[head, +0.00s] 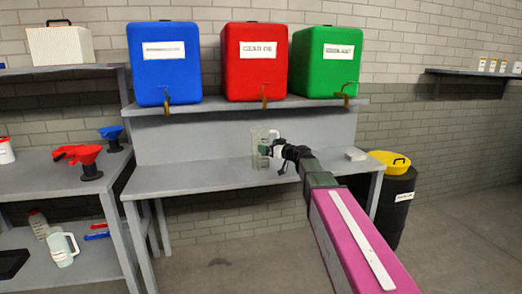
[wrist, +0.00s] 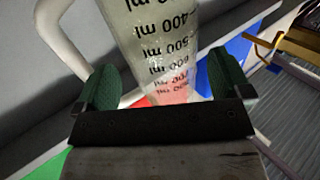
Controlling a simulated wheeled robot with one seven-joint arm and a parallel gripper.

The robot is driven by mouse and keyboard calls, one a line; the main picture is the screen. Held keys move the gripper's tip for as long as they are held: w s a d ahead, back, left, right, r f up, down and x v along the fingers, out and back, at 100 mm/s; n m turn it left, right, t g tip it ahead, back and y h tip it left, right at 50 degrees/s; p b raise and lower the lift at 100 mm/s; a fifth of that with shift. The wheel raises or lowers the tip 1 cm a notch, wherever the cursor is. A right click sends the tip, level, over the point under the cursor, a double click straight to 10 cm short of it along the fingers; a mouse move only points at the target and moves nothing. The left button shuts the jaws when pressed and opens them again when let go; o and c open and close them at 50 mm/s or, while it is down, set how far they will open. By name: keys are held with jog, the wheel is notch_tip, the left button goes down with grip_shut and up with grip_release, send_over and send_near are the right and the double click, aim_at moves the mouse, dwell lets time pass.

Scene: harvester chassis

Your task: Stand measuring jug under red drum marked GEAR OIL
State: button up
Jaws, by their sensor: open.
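The red drum (head: 254,60), its label blurred but like GEAR OIL, stands on the upper shelf with a brass tap (head: 265,95) at its lower front. A clear measuring jug (head: 259,142) appears upright on the bench, roughly below that tap. In the wrist view the jug (wrist: 165,35) shows black ml marks and a pale handle (wrist: 62,35) at left. My gripper (head: 270,148) is at the jug. Its green fingers are apart on either side of the jug in the wrist view (wrist: 164,85); contact is unclear. The jug's far side is hidden.
A blue drum (head: 163,65) and a green drum (head: 327,65) flank the red one. A black barrel (head: 395,205) with a yellow funnel stands beyond. A left rack (head: 50,178) holds red funnels and another jug (head: 62,248).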

jog(key=x, duration=0.5)
jog(key=shift+w, duration=0.1)
jog(key=c, duration=0.7)
jog(key=shift+r, duration=0.2)
